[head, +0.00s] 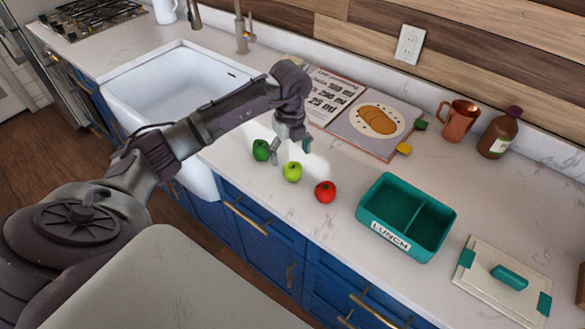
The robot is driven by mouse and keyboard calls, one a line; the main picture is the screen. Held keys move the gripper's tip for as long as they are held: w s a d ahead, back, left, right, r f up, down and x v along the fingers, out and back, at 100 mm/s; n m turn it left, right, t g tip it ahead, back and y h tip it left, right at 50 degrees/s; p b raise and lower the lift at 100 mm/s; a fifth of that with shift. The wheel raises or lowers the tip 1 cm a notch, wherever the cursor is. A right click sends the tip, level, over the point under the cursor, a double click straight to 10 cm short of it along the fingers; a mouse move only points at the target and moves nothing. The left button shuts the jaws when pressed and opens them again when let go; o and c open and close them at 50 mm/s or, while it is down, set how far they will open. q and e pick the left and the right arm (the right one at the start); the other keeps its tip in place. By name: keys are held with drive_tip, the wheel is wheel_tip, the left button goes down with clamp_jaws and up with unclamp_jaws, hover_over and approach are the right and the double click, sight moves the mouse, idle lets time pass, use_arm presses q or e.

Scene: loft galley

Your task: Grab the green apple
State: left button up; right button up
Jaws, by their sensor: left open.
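The green apple (292,172) is light yellow-green and rests on the white counter near its front edge. It stands between a dark green round item (259,151) on the left and a red round fruit (325,192) on the right. My left gripper (290,152) points down just behind and above the green apple. Its fingers are apart, with nothing seen between them. The left finger comes down close to the dark green item and covers part of its right side. My right gripper is out of view.
A teal lunch box (372,222) with two compartments stands right of the fruit, its lid (482,279) farther right. An open recipe book (345,125) lies behind the gripper. A copper mug (458,121) and brown bottle (497,135) stand at the back. A white sink (150,72) is left.

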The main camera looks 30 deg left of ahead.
sight(293, 165)
use_arm(q)
drive_tip(key=shift+d+f+p, duration=0.25)
drive_tip(key=shift+f+p, duration=0.2)
drive_tip(key=shift+f, duration=0.1)
drive_tip(key=f+p, duration=0.1)
drive_tip(key=f, duration=0.2)
drive_tip(key=shift+d+f+p, duration=0.2)
drive_tip(key=shift+f+p, duration=0.15)
drive_tip(key=shift+f, duration=0.4)
drive_tip(key=shift+c, duration=0.4)
drive_tip(key=c, duration=1.2)
drive_tip(key=shift+r, duration=0.1)
